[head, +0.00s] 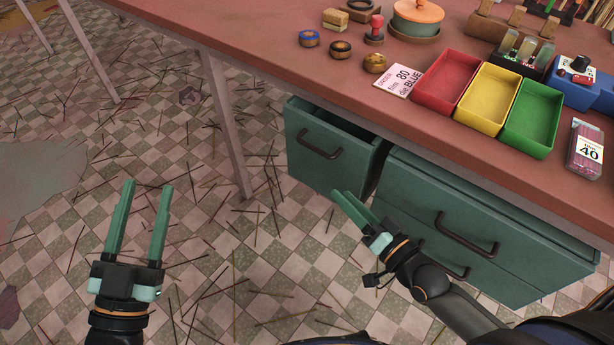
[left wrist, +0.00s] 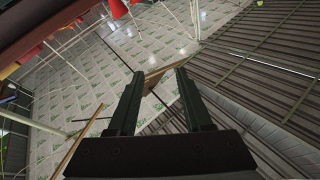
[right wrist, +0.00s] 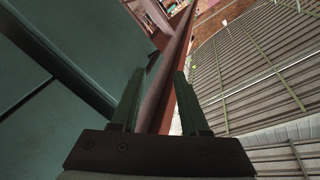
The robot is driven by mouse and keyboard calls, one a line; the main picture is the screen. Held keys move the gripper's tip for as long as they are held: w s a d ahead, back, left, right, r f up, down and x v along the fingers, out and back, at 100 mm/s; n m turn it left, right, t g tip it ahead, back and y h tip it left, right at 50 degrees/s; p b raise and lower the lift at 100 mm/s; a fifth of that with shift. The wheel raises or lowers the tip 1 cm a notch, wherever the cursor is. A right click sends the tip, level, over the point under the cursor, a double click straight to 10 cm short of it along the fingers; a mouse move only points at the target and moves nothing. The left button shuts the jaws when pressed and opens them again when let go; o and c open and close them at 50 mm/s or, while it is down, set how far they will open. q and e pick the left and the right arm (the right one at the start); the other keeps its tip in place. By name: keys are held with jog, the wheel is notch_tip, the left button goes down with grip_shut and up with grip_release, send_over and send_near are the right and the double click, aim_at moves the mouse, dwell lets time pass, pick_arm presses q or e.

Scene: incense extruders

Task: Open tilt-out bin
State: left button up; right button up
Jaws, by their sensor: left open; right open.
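The green tilt-out bin (head: 318,155) with a black bar handle (head: 320,147) is under the table in the head view. Its front stands out from the cabinet and a dark opening shows behind its top edge. My right gripper (head: 343,194) is open and empty, just below and right of the bin's front. I cannot tell whether it touches the bin. In the right wrist view my right gripper (right wrist: 159,73) is beside green panels (right wrist: 50,90). My left gripper (head: 148,187) is open and empty over the floor, well left of the bin.
Green drawers (head: 480,230) with black handles are right of the bin. The tabletop (head: 270,25) above carries red (head: 424,101), yellow and green trays, small jars and a card. A table leg (head: 226,130) stands left of the bin. Thin sticks litter the checkered floor (head: 200,240).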

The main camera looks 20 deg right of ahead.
aim_at(318, 149)
pick_arm(q)
jog(key=s+m+h+b, duration=0.1)
jog(key=h+b, duration=0.1)
jog(key=b, duration=0.1)
jog(key=s+m+t+h+b, duration=0.1)
jog(key=s+m+h+b, duration=0.1)
jog(key=s+d+r+m+h+b, duration=0.1)
jog(key=s+h+b, duration=0.1)
jog(key=h+b, duration=0.1)
jog(key=shift+s+d+m+b, duration=0.1)
jog(key=shift+s+m+b, duration=0.1)
jog(key=shift+m+b, duration=0.15)
pick_arm(e)
jog(key=w+m+t, duration=0.1)
jog(key=w, duration=0.3)
jog(key=w+a+m+t, duration=0.1)
jog(key=w, duration=0.4)
jog(key=w+a+m, duration=0.1)
jog(key=w, duration=0.4)
jog(key=shift+w+r+t+y, duration=0.1)
jog(key=shift+r+t+y, duration=0.2)
jog(key=shift+t, duration=0.1)
grip_shut()
